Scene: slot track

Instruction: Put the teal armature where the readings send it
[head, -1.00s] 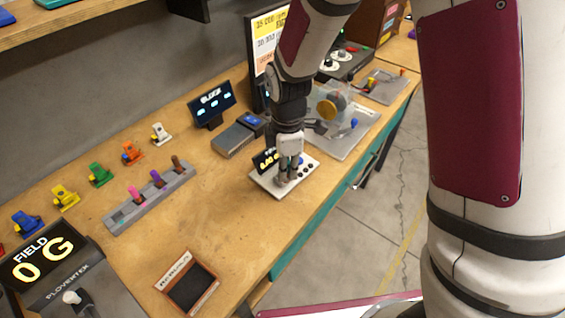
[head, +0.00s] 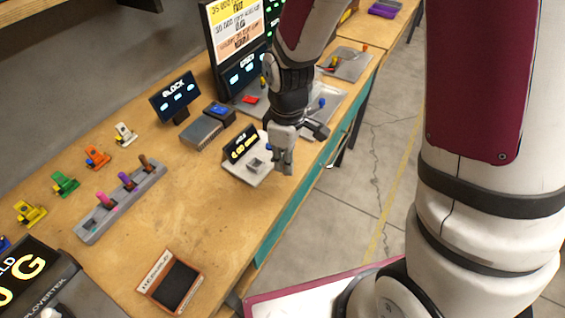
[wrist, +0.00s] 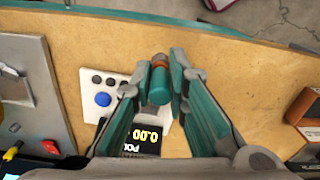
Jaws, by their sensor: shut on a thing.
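My gripper (head: 283,165) is shut on the teal armature (wrist: 159,84), a small cylinder with a copper-coloured band, seen between the fingertips in the wrist view. In the head view the fingers mostly hide it. The gripper is beside and above the right side of a small white meter (head: 246,172), whose tilted display (wrist: 146,136) reads 0.00. A grey slotted rack (head: 122,208) on the bench holds pink, purple and brown pegs. A dark FIELD meter (head: 30,282) showing G stands at the front left. A BLOCK display (head: 175,95) stands behind.
Several coloured clamps, such as the green one (head: 64,183), line the bench's left back. A dark framed pad (head: 170,283) lies at the front. Grey and blue boxes (head: 202,132) stand behind the meter, with a notice board (head: 238,35) further back. Bare wood lies between rack and pad.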

